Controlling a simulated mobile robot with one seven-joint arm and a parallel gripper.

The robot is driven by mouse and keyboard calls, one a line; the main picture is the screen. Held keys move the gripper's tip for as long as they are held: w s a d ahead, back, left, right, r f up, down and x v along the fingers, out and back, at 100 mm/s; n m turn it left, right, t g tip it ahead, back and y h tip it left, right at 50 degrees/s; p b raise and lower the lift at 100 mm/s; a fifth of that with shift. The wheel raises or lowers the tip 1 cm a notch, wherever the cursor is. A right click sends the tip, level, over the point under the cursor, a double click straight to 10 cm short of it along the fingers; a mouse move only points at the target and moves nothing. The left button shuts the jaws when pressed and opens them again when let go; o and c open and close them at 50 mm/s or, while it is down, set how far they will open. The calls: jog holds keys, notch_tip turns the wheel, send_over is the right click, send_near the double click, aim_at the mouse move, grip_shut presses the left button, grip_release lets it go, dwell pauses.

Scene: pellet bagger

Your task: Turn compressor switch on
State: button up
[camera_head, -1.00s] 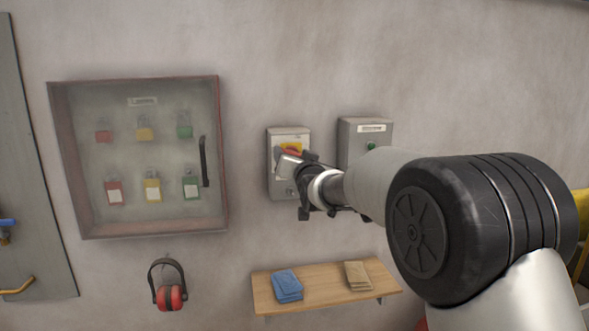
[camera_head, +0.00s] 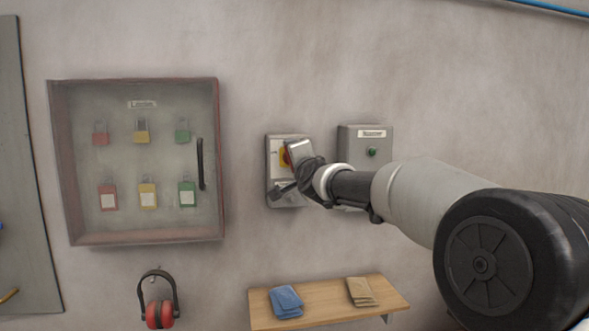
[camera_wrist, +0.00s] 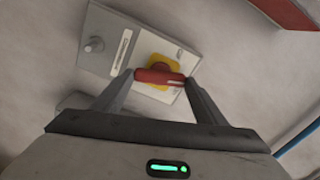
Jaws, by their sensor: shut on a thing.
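The switch box (camera_head: 274,187) is a grey metal box on the wall, in the middle of the head view. Its red rotary handle (camera_wrist: 158,76) sits on a yellow plate (camera_wrist: 163,64) and lies across the middle of the wrist view. My gripper (camera_wrist: 160,82) is shut on this handle, with one finger at each end of it. In the head view my gripper (camera_head: 285,166) covers most of the box front and the handle. A small sliver of red and yellow shows beside the upper finger. The box's labels are too small to read.
A second grey box (camera_head: 348,148) with a green button (camera_head: 372,152) is close on the right. A glass-fronted cabinet (camera_head: 224,150) with several padlocks hangs on the left. Below are red ear muffs (camera_head: 160,312) and a wooden shelf (camera_head: 330,300) with blue and tan cloths.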

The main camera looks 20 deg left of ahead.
jog(key=shift+m+b, duration=0.6)
jog(key=shift+m, duration=1.1)
jog(key=o, duration=1.1)
jog(key=shift+c, duration=0.2)
jog(key=b+v, duration=1)
jog(key=v, duration=0.7)
jog(key=shift+s, duration=0.2)
